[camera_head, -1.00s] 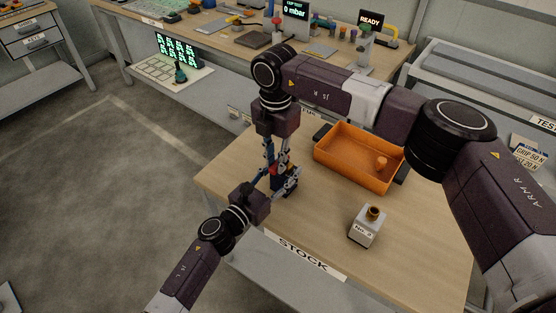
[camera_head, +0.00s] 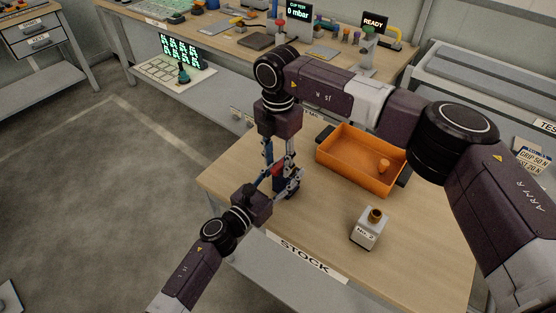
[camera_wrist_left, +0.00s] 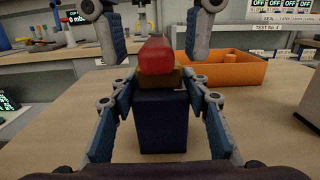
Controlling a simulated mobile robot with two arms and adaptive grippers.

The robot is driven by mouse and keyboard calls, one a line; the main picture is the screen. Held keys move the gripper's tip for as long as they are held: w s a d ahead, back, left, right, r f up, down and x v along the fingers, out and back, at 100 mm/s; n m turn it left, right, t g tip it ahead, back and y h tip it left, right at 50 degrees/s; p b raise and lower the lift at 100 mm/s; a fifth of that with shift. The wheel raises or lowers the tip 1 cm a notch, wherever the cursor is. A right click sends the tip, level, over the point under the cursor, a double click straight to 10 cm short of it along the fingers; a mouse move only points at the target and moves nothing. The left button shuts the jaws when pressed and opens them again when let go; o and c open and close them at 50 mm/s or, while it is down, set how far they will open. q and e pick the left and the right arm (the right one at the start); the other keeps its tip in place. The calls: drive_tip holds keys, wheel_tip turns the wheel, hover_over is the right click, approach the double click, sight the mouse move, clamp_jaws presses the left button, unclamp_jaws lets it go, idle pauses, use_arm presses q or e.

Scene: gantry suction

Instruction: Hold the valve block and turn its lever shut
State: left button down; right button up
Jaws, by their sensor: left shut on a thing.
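The valve block (camera_wrist_left: 162,122) is dark blue with a brass part on top and stands upright on the table in the left wrist view. Its red lever (camera_wrist_left: 156,57) lies across the top, one end toward the left wrist camera; it also shows small in the head view (camera_head: 279,169). My left gripper (camera_head: 281,184) is shut on the block, one blue-padded finger on each side. My right gripper (camera_head: 278,163) comes down from above. Its fingers stand apart on either side of the lever, with gaps visible in the left wrist view. The fingers hide most of the block in the head view.
An orange tray (camera_head: 335,165) with a small orange piece in it stands right of the grippers. A grey block with a brass top (camera_head: 367,229), labelled No. 2, stands near the table's front. Bare wooden table (camera_head: 320,215) lies between them.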

sight(278, 165)
drive_tip(key=shift+r, duration=0.1)
wheel_tip(278, 165, up, 12)
idle(0.5)
use_arm(q)
drive_tip(key=c, duration=1)
unclamp_jaws()
